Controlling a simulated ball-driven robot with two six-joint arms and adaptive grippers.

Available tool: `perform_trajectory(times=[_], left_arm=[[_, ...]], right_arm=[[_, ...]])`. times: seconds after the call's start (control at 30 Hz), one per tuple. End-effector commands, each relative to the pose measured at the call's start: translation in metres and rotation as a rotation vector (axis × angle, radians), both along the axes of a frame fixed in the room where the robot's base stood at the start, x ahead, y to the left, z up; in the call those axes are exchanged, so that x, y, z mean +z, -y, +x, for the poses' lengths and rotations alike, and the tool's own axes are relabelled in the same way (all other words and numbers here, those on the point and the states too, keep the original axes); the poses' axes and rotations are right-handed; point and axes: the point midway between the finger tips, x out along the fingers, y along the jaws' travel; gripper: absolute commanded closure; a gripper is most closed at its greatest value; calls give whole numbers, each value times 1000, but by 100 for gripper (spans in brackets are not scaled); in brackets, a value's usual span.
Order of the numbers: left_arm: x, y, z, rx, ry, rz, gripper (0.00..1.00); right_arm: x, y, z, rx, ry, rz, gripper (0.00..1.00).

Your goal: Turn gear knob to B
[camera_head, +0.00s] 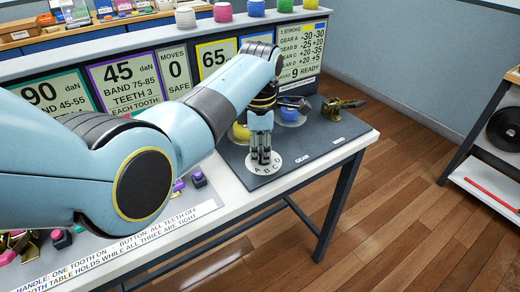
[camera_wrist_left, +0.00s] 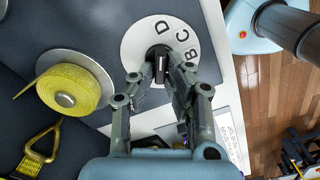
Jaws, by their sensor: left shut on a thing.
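The gear dial (camera_head: 251,165) is a white disc marked A, B, C and D, on the dark panel at the table's right end. In the left wrist view the dial (camera_wrist_left: 133,46) shows D at the top, with C and B down the right side; A is hidden behind a finger. The black gear knob (camera_wrist_left: 152,52) stands at its centre. My left gripper (camera_head: 262,158) reaches down over the dial. Its fingers (camera_wrist_left: 161,72) are shut on the knob, one on each side. I cannot tell which letter the knob points to. My right gripper is not in view.
A yellow strap roll (camera_wrist_left: 68,90) lies beside the dial, and a blue roll (camera_head: 290,114) sits behind it. A brass ratchet (camera_head: 338,104) is at the panel's back right. A sign wall (camera_head: 300,50) stands behind. Wooden floor (camera_head: 400,200) is clear to the right.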

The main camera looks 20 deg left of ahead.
Motion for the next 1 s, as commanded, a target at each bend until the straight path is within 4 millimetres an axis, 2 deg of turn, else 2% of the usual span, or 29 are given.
perform_trajectory(times=[0.37,1.0], left_arm=[[2,-1,1,-168,-2,0,100],[2,0,7,-766,0,1,100]], right_arm=[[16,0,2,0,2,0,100],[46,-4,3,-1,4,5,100]])
